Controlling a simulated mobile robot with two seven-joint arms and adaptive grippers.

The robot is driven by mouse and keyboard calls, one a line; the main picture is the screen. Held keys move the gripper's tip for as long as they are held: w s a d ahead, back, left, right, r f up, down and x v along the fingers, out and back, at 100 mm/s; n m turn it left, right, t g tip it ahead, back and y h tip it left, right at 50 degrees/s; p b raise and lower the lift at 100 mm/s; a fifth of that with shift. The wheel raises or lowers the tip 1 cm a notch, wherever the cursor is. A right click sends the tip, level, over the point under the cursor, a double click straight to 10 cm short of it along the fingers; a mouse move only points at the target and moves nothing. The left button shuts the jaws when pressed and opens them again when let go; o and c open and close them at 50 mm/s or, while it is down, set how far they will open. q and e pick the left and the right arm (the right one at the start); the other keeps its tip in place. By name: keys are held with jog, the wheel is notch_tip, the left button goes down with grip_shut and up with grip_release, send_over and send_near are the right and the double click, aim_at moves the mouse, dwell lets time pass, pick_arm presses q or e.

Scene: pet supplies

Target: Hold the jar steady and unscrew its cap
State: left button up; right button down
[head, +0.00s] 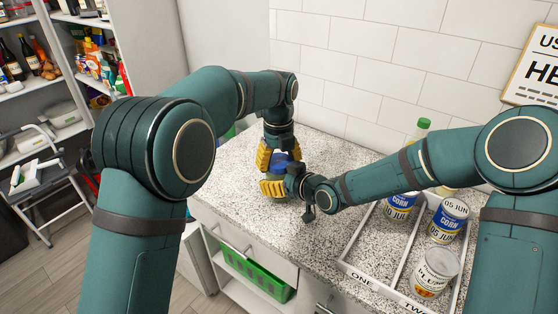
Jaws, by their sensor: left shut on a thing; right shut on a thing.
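The jar stands at the back of the speckled counter, almost wholly hidden by my two grippers. A blue part, which looks like its cap (283,157), shows between the yellow fingers. My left gripper (279,157) points straight down from above and is shut on the cap. My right gripper (273,187) comes in low from the right, just below the left one, and is shut on the jar's body. The two grippers are very close together. I cannot tell whether the cap has turned or whether the jar touches the counter.
A divided white tray (362,239) on the right of the counter (318,150) holds blue-and-white corn cans (447,222) and a white-topped can (434,273). A green-capped bottle (421,128) stands behind my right arm. A green basket (257,274) is below the counter. Shelves and a step stool are left.

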pick_arm(q)
jog(key=n, duration=0.5)
jog(key=shift+n, duration=0.3)
jog(key=n, duration=0.5)
jog(key=o, duration=1.3)
jog(key=shift+c, duration=0.2)
